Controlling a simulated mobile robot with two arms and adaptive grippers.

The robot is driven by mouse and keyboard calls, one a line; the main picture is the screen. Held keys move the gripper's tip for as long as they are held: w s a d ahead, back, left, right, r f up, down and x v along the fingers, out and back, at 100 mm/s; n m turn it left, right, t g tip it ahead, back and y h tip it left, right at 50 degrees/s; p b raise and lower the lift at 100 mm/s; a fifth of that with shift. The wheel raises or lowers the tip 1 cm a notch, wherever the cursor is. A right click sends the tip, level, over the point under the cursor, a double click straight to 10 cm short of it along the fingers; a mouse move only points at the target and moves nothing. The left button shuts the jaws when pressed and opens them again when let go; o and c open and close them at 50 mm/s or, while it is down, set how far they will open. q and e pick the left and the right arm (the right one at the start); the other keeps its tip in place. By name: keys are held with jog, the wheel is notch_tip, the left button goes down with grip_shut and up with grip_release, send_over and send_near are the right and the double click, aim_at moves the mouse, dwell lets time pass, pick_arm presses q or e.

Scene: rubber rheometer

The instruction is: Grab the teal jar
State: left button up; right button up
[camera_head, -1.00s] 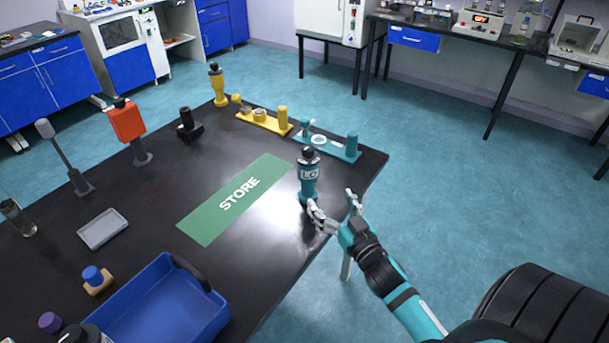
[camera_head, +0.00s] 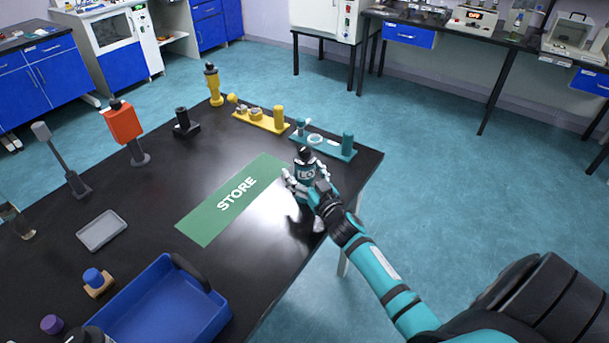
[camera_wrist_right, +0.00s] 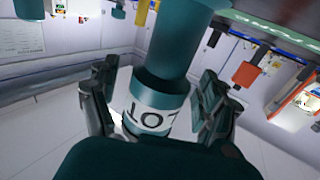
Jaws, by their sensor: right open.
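The teal jar (camera_head: 305,172), with a black cap and a white label with dark lettering, stands upright on the black table beside the right end of the green STORE mat (camera_head: 205,226). My right gripper (camera_head: 303,200) is open at the jar, its fingers partly covering the lower body. In the right wrist view the jar (camera_wrist_right: 163,85) lies between the two spread fingers of the right gripper (camera_wrist_right: 155,100), with a gap visible on the left side. Contact on the right side cannot be told. My left gripper is not in view.
Behind the jar stand a teal rack (camera_head: 335,150) and a yellow rack (camera_head: 262,121). A yellow bottle (camera_head: 215,88) stands farther left. A blue bin (camera_head: 160,308) and a grey tray (camera_head: 102,231) are at the left front. The table's right edge is close to the jar.

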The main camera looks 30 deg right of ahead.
jog(key=shift+s, duration=0.1)
jog(key=c, duration=1.3)
jog(key=shift+r, duration=0.1)
jog(key=shift+c, duration=0.4)
